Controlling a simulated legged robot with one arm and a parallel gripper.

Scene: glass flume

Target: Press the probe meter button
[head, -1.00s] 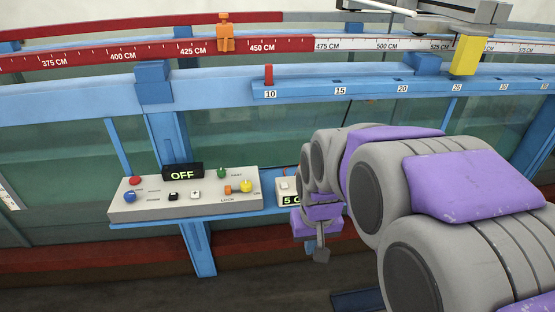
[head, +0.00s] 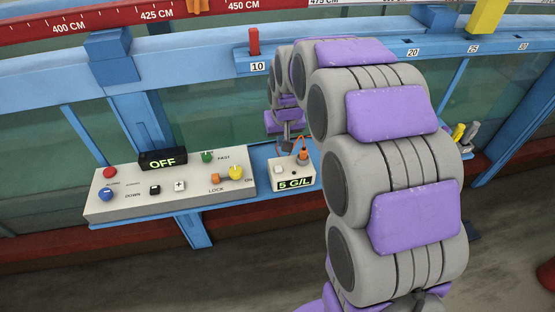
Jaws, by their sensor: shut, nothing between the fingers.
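The probe meter (head: 305,172) is a small pale box on the blue shelf, with a lit display reading "5 G/L". A white square button (head: 279,169) is on the left of its top face. An orange and grey fitting (head: 302,155) with a dark cable stands at its back right. My gripper (head: 287,143) is shut and empty. It appears just above the meter's back edge in the picture, apart from the white button. It is small and partly lost against the cable, so its exact height and depth are unclear.
A larger control panel (head: 120,205) with coloured knobs and an "OFF" display (head: 162,161) stands directly left of the meter. The blue flume rail (head: 190,80) and glass wall rise behind. Yellow and grey items (head: 464,134) sit at right, beyond my arm.

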